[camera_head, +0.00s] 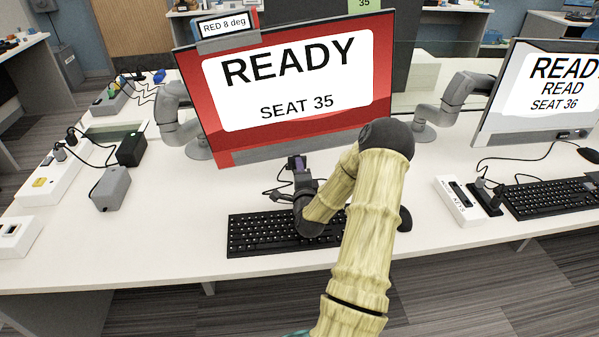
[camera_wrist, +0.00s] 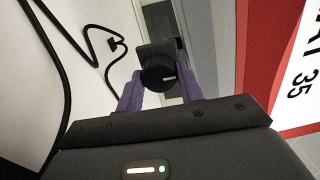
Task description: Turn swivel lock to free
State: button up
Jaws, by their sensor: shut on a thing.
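The swivel lock looks to be the black round knob (camera_wrist: 157,74) on a dark block in the wrist view. My gripper (camera_wrist: 160,92) has its two purple fingers on either side of this knob, shut on it. In the head view my gripper (camera_head: 297,164) is at the lower edge of the seat 35 monitor (camera_head: 300,147), behind the keyboard. The knob cannot be made out there. The monitor is red, reads "READY SEAT 35", appears tilted, and carries a "RED 8 deg" label (camera_head: 223,25) on top.
A black keyboard (camera_head: 262,235) lies below my arm, with a dark mouse (camera_head: 404,218) to its right. Black cables (camera_wrist: 85,45) run beside the gripper. Power bricks (camera_head: 112,188) stand at left. The seat 36 monitor (camera_head: 545,95) and a white box (camera_head: 459,200) are at right.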

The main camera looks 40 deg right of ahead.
jog(key=shift+f, duration=0.1)
jog(key=o, duration=1)
jog(key=v, duration=1.2)
jog(key=shift+s+r+p, duration=0.1)
jog(key=shift+r+p, duration=0.25)
jog(key=shift+p, duration=0.05)
jog(key=shift+s+p, duration=0.15)
jog(key=shift+p, duration=0.75)
